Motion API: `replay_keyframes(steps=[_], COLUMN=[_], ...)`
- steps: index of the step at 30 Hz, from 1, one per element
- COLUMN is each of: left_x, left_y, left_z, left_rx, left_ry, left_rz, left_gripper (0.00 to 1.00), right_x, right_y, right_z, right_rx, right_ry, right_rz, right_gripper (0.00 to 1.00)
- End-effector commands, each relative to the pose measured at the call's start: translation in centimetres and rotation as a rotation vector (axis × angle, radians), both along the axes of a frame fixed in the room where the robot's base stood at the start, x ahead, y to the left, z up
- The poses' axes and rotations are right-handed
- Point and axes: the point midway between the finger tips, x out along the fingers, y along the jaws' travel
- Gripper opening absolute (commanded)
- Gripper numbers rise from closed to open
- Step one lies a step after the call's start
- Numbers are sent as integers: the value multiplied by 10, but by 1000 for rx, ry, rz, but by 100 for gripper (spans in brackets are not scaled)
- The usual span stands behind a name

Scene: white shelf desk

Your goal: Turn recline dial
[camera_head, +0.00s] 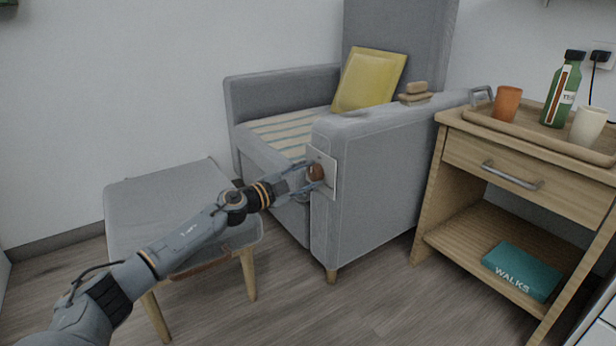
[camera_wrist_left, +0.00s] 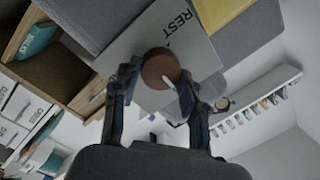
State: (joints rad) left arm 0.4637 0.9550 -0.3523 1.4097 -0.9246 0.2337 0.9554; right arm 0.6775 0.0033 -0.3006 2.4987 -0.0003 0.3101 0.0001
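The recline dial (camera_head: 316,172) is a round brown knob on a pale plate (camera_head: 330,176) at the front of the grey armchair's arm. In the left wrist view the dial (camera_wrist_left: 158,66) has a white pointer mark, and the plate (camera_wrist_left: 205,55) carries the word REST. My left gripper (camera_head: 309,176) is at the dial. In the wrist view the left gripper (camera_wrist_left: 160,76) has one finger on each side of the knob, with the tips very near its edge. I cannot tell whether they touch it. My right gripper is in neither view.
The grey armchair (camera_head: 375,185) holds a yellow cushion (camera_head: 369,80). A grey stool (camera_head: 170,200) stands under my left arm. On the right, a wooden side table (camera_head: 475,150) bears an orange cup (camera_head: 507,104), a green bottle (camera_head: 560,95) and a cream cup (camera_head: 588,126); a teal book (camera_head: 521,272) lies below.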

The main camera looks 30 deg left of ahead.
Motion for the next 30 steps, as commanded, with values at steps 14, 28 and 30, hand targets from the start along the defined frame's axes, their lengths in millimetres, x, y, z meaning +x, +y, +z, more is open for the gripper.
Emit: replay_keyframes(steps=[14,28,30], left_x=[0,0,0], left_y=[-1,-1,-1], left_z=[-1,-5,-5], left_rx=[50,387,449], left_ry=[-19,-160,-185], left_rz=[-2,-1,-1], left_gripper=[11,11,11], right_x=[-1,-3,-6], right_y=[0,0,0], right_z=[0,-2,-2], right_rx=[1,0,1], right_ry=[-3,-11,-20], right_rz=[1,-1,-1], right_gripper=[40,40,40])
